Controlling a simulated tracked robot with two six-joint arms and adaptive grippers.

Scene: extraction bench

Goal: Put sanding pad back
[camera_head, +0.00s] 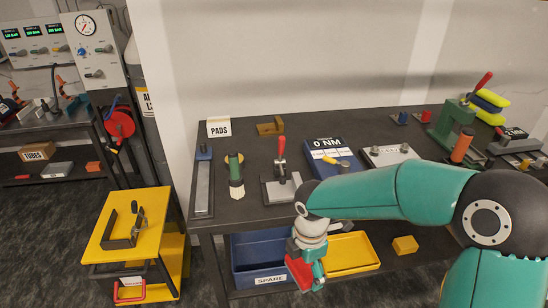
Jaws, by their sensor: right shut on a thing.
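My right gripper (317,272) hangs low at the end of my teal arm, in front of the bench's front edge and over the lower shelf bins. It is shut on a red piece (298,272), which appears to be the sanding pad; the fingers hide part of it. A box labelled PADS (218,127) stands at the back left of the bench top, well apart from the gripper. My left gripper is not in view.
The dark bench (237,209) carries a red-handled clamp (281,160), a brush (236,175), a blue 0 NM unit (325,145) and a green press (455,122). Below are a blue SPARE bin (258,245) and a yellow bin (352,251). A yellow cart (113,213) stands left.

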